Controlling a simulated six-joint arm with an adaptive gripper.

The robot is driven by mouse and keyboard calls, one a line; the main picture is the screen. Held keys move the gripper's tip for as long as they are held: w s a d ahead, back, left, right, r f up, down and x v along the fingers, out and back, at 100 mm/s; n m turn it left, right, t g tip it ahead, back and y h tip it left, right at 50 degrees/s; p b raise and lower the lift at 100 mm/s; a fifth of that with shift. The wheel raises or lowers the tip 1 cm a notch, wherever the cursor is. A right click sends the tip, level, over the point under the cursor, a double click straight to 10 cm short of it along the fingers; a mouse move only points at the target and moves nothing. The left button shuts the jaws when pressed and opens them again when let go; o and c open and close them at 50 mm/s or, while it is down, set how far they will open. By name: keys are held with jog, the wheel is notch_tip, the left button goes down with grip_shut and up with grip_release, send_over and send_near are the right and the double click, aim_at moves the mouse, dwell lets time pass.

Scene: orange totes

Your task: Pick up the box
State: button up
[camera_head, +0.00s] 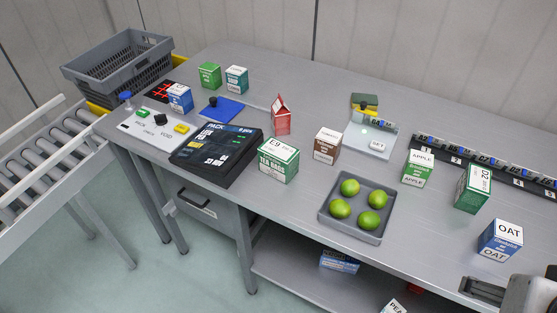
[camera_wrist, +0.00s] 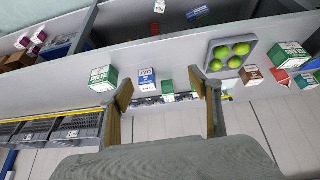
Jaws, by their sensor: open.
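Several boxes stand upright on the grey table, and I cannot tell which one the task means. The OAT box also shows in the wrist view (camera_wrist: 147,79), between my fingers in the picture. My gripper (camera_head: 483,290) is at the lower right of the head view, open and empty. In the wrist view its fingers (camera_wrist: 165,90) are spread apart.
A grey tray (camera_head: 325,212) of several limes sits mid-table. A black PACK case (camera_head: 215,155), a blue clipboard (camera_head: 222,109) and a grey crate (camera_head: 120,66) are at left. A dark label rail (camera_head: 480,162) runs along the right back. A roller conveyor (camera_head: 45,165) stands left.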

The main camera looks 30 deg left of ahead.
jog(key=w+a+r+n+t, duration=0.1)
jog(key=w+a+r+t, duration=0.15)
jog(key=w, duration=0.75)
jog(key=w+a+r+n+t, duration=0.1)
jog(key=w+r+n, duration=0.15)
jog(key=w, duration=0.85)
jog(key=w+a+f+n+t+y, duration=0.2)
jog(key=w+a+n+y, duration=0.2)
jog(key=w+a, duration=0.95)
jog(key=n+g+y, duration=0.7)
jog(key=y, duration=0.2)
send_over(283, 152)
jog(key=w+d, duration=0.5)
jog(key=d, duration=0.2)
notch_tip(283, 152, down, 13)
jog(key=s+a+f+g, duration=0.1)
jog(key=s+a+f, duration=0.1)
jog(key=s+a+f+n+g, duration=0.1)
jog(key=s+a+f+g, duration=0.1)
jog(key=s+a+f, duration=0.1)
jog(key=shift+f+n+y, duration=0.25)
jog(key=shift+f+y, duration=0.05)
jog(key=shift+y, duration=0.1)
jog(key=shift+a+f+n, duration=0.3)
jog(key=shift+a+f, duration=0.1)
jog(key=shift+f, duration=0.15)
